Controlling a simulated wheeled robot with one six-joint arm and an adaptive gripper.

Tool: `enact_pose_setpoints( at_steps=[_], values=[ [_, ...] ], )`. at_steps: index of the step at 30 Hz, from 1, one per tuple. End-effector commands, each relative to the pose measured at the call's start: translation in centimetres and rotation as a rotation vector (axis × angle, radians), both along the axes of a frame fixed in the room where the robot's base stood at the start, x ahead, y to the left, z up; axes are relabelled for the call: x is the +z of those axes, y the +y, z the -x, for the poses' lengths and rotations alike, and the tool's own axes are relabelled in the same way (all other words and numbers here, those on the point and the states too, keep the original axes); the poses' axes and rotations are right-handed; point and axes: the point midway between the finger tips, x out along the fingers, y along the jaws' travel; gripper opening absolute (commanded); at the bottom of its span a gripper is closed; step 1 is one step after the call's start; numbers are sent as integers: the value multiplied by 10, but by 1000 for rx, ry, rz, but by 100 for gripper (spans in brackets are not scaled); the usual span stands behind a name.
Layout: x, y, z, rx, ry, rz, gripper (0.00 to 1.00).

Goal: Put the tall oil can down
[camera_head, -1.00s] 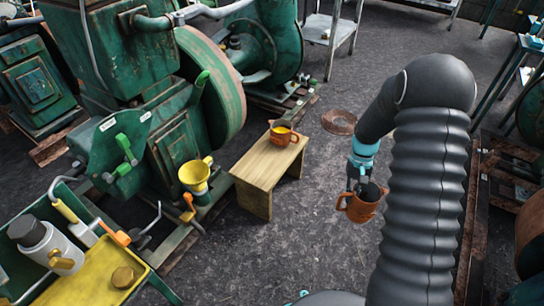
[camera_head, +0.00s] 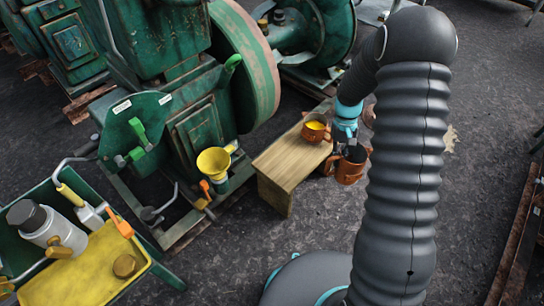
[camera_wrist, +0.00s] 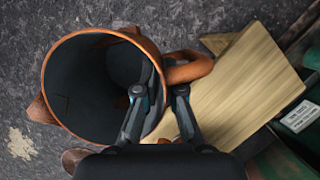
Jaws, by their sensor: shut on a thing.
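The tall oil can (camera_head: 349,174) is orange-brown, with a dark, empty-looking inside. My gripper (camera_head: 352,150) is shut on its wall. In the wrist view, one finger is inside the can's mouth and the other outside, beside the handle, with the can (camera_wrist: 60,112) filling the left half. In the head view the can is upright just right of the wooden bench (camera_head: 272,165); I cannot tell how far it is above the floor. The bench (camera_wrist: 245,85) shows below and right of the can in the wrist view.
A second orange can (camera_head: 313,135) with yellow inside stands at the bench's far end. The near part of the bench top is bare. A yellow funnel (camera_head: 213,163) and the green pump set (camera_head: 190,125) are on the left. A green tray trolley (camera_head: 150,250) holds a grey can.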

Motion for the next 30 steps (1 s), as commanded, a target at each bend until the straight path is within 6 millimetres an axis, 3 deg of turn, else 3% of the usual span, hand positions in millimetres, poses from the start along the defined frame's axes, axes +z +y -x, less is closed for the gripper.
enact_pose_setpoints(
  at_steps=[5, 18, 24, 30],
  values=[
    [23, 3, 10, 402, -2, 2, 0],
    [86, 31, 39, 1759, -7, 4, 0],
    [98, 41, 48, 2093, -6, 1, 0],
    [98, 50, 48, 2200, -4, -2, 0]
  ],
)
